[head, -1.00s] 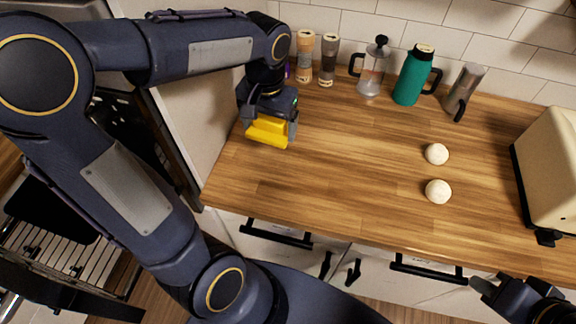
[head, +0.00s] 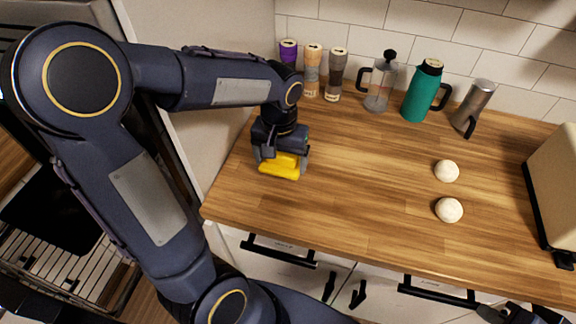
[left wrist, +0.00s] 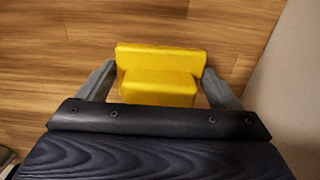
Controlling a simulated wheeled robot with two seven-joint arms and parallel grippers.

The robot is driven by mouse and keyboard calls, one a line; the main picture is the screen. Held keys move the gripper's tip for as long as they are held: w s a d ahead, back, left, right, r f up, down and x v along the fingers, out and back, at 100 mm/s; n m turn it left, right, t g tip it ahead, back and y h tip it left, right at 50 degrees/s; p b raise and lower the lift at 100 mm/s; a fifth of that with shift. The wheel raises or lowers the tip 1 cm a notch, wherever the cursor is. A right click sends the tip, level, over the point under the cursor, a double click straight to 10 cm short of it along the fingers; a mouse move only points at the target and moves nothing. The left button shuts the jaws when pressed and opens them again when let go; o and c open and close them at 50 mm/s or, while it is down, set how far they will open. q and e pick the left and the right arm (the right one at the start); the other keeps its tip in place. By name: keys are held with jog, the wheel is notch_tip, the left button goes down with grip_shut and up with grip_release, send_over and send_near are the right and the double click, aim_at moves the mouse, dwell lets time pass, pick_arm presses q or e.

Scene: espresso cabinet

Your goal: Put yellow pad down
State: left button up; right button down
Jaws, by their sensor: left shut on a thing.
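The yellow pad (head: 281,168) is at the left end of the wooden counter, held in my left gripper (head: 281,165). In the left wrist view the pad (left wrist: 160,84) is a stepped yellow block between the two grey fingers of the left gripper (left wrist: 160,85), which are shut on its sides. Wood grain shows beyond it. I cannot tell whether the pad's underside touches the counter. Only part of my right gripper (head: 508,312) shows at the bottom right edge of the head view, and its fingers are unclear.
Several canisters (head: 312,72), a French press (head: 381,84), a teal jug (head: 424,92) and a metal pitcher (head: 474,106) line the back. A cream appliance (head: 556,190) stands right. The middle is clear.

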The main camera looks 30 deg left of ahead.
aim_at(288, 169)
pick_arm(q)
jog(key=shift+w+d+f, duration=0.25)
jog(key=shift+w+f, duration=0.7)
jog(key=shift+f, duration=0.25)
jog(key=shift+w+f, duration=0.15)
jog(key=shift+f, duration=1.55)
jog(key=shift+f, duration=0.25)
jog(key=o, duration=0.7)
notch_tip(288, 169, up, 12)
jog(key=shift+r, duration=0.15)
jog(key=s+d+t+h, duration=0.2)
jog(key=s, duration=0.6)
jog(key=s+d+m+t+h, duration=0.1)
jog(key=s+d+t, duration=0.1)
jog(key=s, duration=0.6)
jog(key=shift+s+t+h, duration=0.2)
jog(key=shift+t+h, duration=0.2)
jog(key=shift+t, duration=0.4)
